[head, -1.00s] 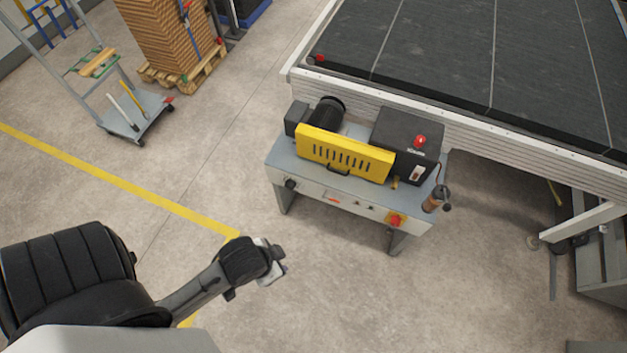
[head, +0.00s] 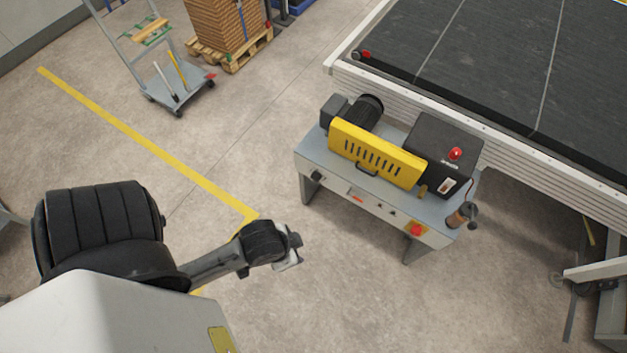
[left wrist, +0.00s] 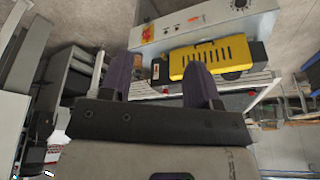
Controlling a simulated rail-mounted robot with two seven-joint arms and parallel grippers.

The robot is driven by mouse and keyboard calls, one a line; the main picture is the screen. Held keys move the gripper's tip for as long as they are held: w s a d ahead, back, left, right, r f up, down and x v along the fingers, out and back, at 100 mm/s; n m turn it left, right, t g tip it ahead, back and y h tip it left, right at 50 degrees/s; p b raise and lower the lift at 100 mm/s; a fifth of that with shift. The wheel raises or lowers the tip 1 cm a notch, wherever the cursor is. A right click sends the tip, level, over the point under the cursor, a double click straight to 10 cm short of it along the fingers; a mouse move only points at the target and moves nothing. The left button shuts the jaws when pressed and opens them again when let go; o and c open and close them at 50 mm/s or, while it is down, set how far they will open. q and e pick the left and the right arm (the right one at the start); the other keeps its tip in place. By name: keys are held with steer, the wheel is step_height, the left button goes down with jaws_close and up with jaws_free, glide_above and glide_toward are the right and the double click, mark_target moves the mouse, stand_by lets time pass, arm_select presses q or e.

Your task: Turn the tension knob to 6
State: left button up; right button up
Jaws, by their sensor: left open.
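A black knob (head: 316,176) sits at the left end of the front panel of the grey roller coater unit (head: 382,208). I cannot read its pointer or scale at this size. A dark round part at the top edge of the left wrist view (left wrist: 240,4) may be the same knob. My left gripper (head: 293,253) is below and left of the unit, apart from it and in front of the panel. In the left wrist view its two dark fingers (left wrist: 157,78) are spread with nothing between them. My right gripper is out of view.
The unit carries a yellow guard (head: 374,155), a black box with a red button (head: 455,153) and a red-and-yellow switch (head: 416,230). A long dark conveyor (head: 480,50) stands behind. A trolley (head: 172,90) is at upper left. The floor before the panel is clear.

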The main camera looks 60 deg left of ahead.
arm_select(q)
steer(key=o, duration=0.4)
steer(key=s+b+x, duration=0.1)
steer(key=b+x, duration=1.1)
steer(key=shift+s+a+f+t, duration=0.3)
steer(key=shift+s+a, duration=0.1)
steer(key=shift+a, duration=0.1)
steer(key=m+t+y+b, duration=0.8)
steer(key=m+t+b, duration=0.4)
steer(key=m+b, duration=2.75)
glide_toward(314, 179)
steer(key=w+a+n+b, duration=0.1)
steer(key=w+n+b, duration=0.1)
steer(key=w+b, duration=0.1)
steer(key=w+a+n+b, duration=0.2)
steer(key=w+b, duration=0.1)
steer(key=b, duration=0.1)
steer(key=w+a+n+b, duration=0.1)
steer(key=w+n+b, duration=0.1)
steer(key=w+b, duration=0.1)
steer(key=shift+w+a+f+n, duration=0.2)
steer(key=shift+w+a+n, duration=0.1)
steer(key=shift+w, duration=0.15)
